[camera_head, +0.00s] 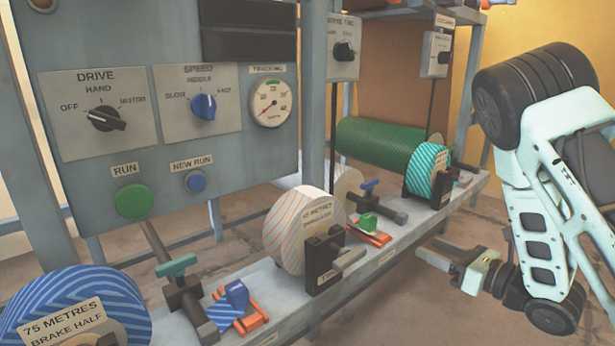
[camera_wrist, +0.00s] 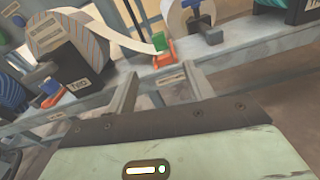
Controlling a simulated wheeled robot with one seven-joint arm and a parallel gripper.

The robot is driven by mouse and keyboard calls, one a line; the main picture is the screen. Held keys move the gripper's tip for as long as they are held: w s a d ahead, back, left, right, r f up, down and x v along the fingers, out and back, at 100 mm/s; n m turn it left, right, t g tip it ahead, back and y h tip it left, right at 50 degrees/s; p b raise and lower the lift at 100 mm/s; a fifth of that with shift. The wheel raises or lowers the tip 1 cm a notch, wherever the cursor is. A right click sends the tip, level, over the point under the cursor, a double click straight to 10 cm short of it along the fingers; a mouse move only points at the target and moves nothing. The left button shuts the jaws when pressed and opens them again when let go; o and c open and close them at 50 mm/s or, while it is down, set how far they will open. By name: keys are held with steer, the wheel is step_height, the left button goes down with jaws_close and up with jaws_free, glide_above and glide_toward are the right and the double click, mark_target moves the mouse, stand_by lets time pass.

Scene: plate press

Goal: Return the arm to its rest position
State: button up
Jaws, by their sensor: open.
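My gripper (camera_head: 449,262) is in the head view at the lower right, in front of the grey shelf rail (camera_head: 375,261) and clear of it. My arm is folded at the right edge of that view. In the wrist view the two fingers of my gripper (camera_wrist: 160,95) stand apart with nothing between them. Beyond them are the rail and an orange-striped roll (camera_wrist: 62,36).
A control panel (camera_head: 75,195) with knobs and buttons stands at the left. Along the rail sit a blue roll (camera_head: 58,295), the orange-striped roll (camera_head: 288,232) and a teal roll (camera_head: 424,168). Behind is a green roller (camera_head: 375,143). Floor shows below my gripper.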

steer(key=s+a+r+m+g+h+p, duration=0.2)
steer(key=a+r+m+g+h+p, duration=0.6)
steer(key=m, duration=1.1)
steer(key=s+a+r+m+g+p, duration=0.25)
steer(key=s+r+m, duration=0.25)
steer(key=s, duration=0.4)
steer(key=s+a+r+m+g+h+p, duration=0.1)
steer(key=s+a+r+m+g+p, duration=0.15)
steer(key=s+r+m+p, duration=0.4)
steer(key=s+a+r+m+g+p, duration=0.1)
steer(key=s+a+r+m, duration=0.25)
steer(key=s, duration=0.65)
step_height(320, 180, up, 36)
steer(key=p, duration=3.7)
steer(key=shift+s+a+r, duration=0.15)
steer(key=shift+r, duration=0.1)
steer(key=shift+c, duration=0.2)
